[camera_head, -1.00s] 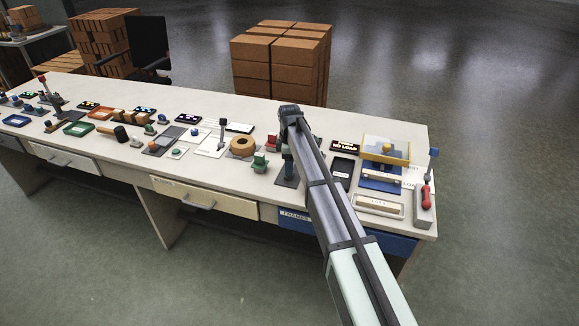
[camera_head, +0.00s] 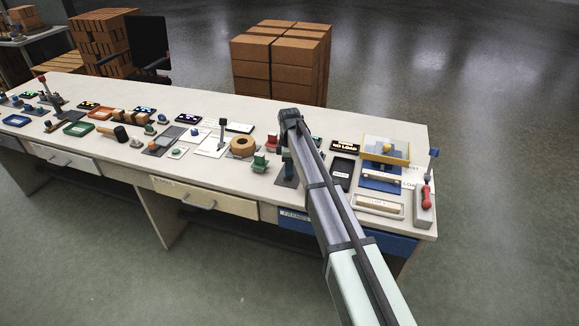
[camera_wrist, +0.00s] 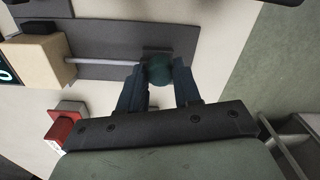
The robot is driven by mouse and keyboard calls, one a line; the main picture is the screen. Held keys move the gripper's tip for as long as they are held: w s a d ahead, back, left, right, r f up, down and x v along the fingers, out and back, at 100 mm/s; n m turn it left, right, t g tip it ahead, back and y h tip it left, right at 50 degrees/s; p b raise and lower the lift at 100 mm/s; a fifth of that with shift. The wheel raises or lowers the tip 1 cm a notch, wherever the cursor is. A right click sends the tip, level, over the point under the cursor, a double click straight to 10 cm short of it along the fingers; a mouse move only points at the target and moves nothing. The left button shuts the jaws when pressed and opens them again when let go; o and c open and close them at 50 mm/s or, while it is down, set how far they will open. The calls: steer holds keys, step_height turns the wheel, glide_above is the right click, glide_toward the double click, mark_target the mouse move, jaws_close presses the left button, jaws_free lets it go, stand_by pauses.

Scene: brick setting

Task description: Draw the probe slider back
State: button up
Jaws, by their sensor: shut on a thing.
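In the wrist view, a thin pale rod (camera_wrist: 105,62) comes out of a beige block (camera_wrist: 32,60) and ends at a dark green round knob (camera_wrist: 159,70). The rod lies over a dark grey plate (camera_wrist: 105,35). My gripper (camera_wrist: 160,82) has its two fingers on either side of the knob and is shut on it.
A red block (camera_wrist: 66,124) stands close to the left finger in the wrist view. In the head view, a green piece (camera_head: 259,163) and a tan ring (camera_head: 243,147) lie left of my arm. A black tray (camera_head: 342,174) lies right. The bench's front edge is near.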

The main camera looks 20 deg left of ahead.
jaws_close()
steer(key=shift+s, duration=1.4)
steer(key=o, duration=0.9)
jaws_free()
steer(key=shift+r, duration=0.1)
step_height(320, 180, up, 14)
steer(key=shift+f, duration=0.2)
